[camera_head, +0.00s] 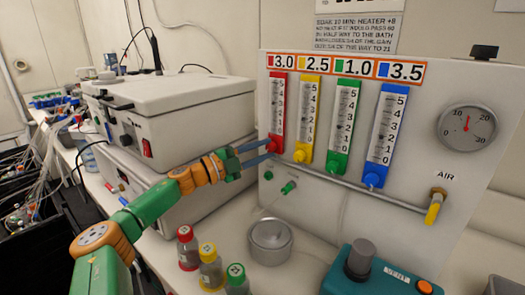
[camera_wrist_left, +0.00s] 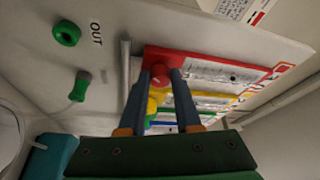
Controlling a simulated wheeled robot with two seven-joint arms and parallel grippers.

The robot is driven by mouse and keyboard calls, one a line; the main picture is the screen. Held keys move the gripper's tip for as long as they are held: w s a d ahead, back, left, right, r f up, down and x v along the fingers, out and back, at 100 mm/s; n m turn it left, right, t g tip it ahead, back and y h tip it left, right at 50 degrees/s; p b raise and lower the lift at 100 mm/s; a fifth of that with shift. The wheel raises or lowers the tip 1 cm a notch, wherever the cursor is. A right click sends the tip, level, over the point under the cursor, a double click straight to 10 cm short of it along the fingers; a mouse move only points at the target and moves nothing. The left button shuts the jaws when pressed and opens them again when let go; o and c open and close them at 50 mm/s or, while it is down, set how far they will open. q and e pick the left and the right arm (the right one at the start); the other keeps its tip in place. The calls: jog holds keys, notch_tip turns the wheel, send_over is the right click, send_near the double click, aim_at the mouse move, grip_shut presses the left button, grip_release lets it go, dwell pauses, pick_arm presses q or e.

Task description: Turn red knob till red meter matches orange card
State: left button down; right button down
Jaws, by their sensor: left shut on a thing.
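The red meter (camera_head: 277,105) is the leftmost of the tubes on the white panel, with a scale up to 5; its level is too small to read. The orange card (camera_head: 282,62) above it reads 3.0. The red knob (camera_head: 273,145) is at the meter's foot. My left gripper (camera_head: 269,150) reaches it from the left, its two fingers on either side of the knob. In the left wrist view my left gripper (camera_wrist_left: 164,73) is shut on the red knob (camera_wrist_left: 160,79), which shows between the fingertips. My right gripper is not in view.
Yellow (camera_head: 306,115), green (camera_head: 343,118) and blue (camera_head: 386,130) meters stand to the right, with a round dial (camera_head: 467,128). A metal pipe (camera_head: 345,184) runs below. Capped bottles (camera_head: 210,268), a metal pot (camera_head: 270,243) and a teal box (camera_head: 375,280) stand in front.

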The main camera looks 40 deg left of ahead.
pick_arm(q)
jog(key=c, duration=0.6)
grip_release()
